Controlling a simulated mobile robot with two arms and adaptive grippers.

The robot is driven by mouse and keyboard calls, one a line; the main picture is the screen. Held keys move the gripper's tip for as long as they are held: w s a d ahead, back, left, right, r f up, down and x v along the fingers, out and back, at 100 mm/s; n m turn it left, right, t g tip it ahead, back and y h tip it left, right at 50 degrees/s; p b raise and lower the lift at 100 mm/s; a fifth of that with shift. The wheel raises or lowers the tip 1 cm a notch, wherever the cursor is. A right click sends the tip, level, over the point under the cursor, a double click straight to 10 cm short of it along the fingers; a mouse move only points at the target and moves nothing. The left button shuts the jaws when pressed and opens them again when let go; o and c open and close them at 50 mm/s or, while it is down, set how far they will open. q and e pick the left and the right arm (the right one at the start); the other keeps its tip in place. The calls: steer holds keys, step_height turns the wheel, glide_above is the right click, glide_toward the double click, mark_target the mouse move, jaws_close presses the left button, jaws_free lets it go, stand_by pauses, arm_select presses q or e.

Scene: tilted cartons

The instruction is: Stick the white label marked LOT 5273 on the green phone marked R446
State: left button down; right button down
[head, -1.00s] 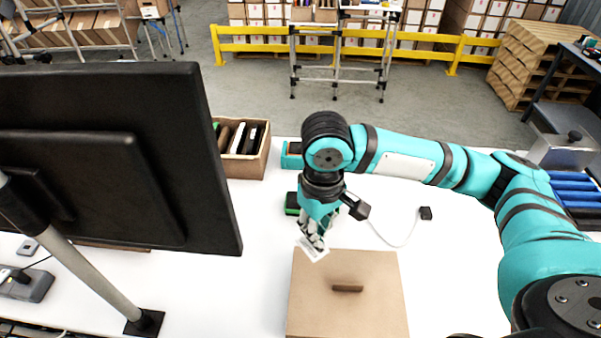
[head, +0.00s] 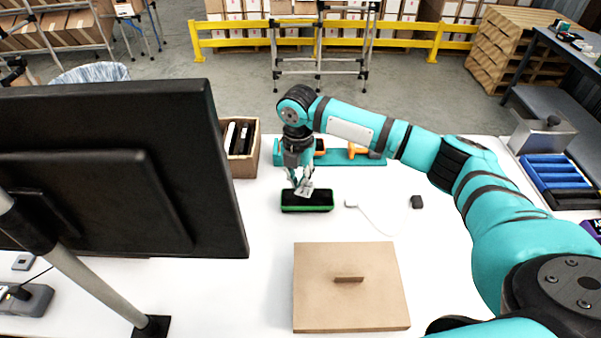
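A phone (head: 318,201) with a green edge and dark face lies on the white table, behind the cardboard box. Its marking is too small to read. My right gripper (head: 302,188) is shut on a small white label (head: 305,190), held over the left part of the phone. I cannot tell whether the label touches the phone. The label's print is not legible. My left gripper is not in view.
A closed cardboard box (head: 350,290) stands at the front. An open carton (head: 243,152) holds several upright phones. A teal tray (head: 375,159) lies behind the gripper. A charger with cable (head: 370,213) lies right of the phone. A monitor (head: 120,170) blocks the left side.

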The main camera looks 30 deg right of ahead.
mark_target(301, 200)
steer(key=n, duration=0.1)
steer(key=w+d+n, duration=0.1)
steer(key=f+n, duration=0.1)
steer(key=shift+w+d+n, duration=0.25)
steer(key=shift+w+n, duration=0.1)
steer(key=shift+n, duration=0.05)
steer(key=shift+w+d+f+n, duration=0.1)
steer(key=shift+w+n, duration=0.05)
steer(key=shift+n, duration=0.15)
step_height(301, 200, down, 6)
steer(key=b, duration=0.7)
steer(key=shift+f, duration=0.25)
steer(key=shift+f, duration=0.25)
steer(key=c, duration=2)
jaws_free()
steer(key=o, duration=0.6)
